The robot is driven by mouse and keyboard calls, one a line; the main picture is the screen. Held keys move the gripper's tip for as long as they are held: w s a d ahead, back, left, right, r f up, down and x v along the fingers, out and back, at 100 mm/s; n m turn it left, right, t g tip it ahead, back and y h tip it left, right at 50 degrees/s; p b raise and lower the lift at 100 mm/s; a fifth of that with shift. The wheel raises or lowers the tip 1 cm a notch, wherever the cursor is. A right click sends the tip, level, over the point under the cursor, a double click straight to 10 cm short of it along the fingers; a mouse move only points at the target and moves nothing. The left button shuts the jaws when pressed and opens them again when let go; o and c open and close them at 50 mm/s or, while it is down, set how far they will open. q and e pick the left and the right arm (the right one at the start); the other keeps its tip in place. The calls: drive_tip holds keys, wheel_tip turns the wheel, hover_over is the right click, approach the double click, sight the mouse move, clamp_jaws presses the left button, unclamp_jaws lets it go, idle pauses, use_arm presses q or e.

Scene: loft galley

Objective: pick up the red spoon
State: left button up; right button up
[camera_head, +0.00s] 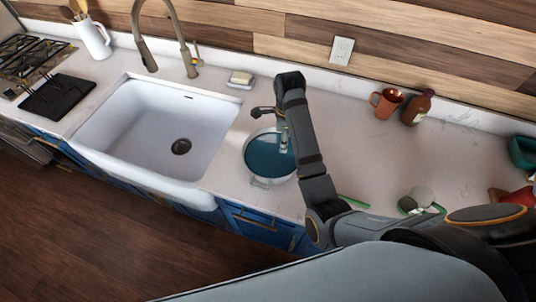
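I cannot make out a red spoon in this view. A red item (517,196) lies at the right edge, partly cut off, and I cannot tell what it is. My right arm comes in from the right and reaches over the counter. Its gripper (270,122) is near the back rim of a round pan (266,160) with a teal inside. The gripper is small and partly hidden by the arm, so I cannot tell whether it is open or holds anything. My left gripper is not in view.
A white sink (130,135) with a tall faucet (187,50) lies left of the pan. A soap dish (240,80), an orange mug (386,103) and a brown bottle (417,108) stand at the back. A teal container (523,153) is at far right.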

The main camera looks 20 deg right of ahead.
sight(282, 161)
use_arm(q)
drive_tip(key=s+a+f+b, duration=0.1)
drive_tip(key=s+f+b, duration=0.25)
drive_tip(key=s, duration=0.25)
use_arm(e)
drive_tip(key=f, duration=0.2)
drive_tip(key=s+f, duration=0.1)
drive_tip(key=shift+s+a+f+p, duration=0.1)
drive_tip(key=shift+a+f+p, duration=0.2)
drive_tip(key=shift+p, duration=0.1)
drive_tip(key=shift+w+d+f, duration=0.25)
drive_tip(key=shift+w+f, duration=0.25)
drive_tip(key=shift+f, duration=0.3)
drive_tip(key=shift+s+a+f+p, duration=0.1)
drive_tip(key=shift+s+f+p, duration=0.2)
drive_tip(key=shift+f+p, duration=0.45)
wheel_tip(282, 161, down, 3)
drive_tip(key=shift+s+a+f+p, duration=0.1)
drive_tip(key=shift+s+p, duration=0.05)
drive_tip(key=shift+p, duration=0.3)
drive_tip(key=shift+f, duration=0.1)
drive_tip(key=c, duration=0.8)
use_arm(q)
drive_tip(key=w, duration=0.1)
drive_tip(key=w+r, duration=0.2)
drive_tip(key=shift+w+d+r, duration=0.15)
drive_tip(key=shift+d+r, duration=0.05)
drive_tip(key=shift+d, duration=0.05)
use_arm(e)
clamp_jaws()
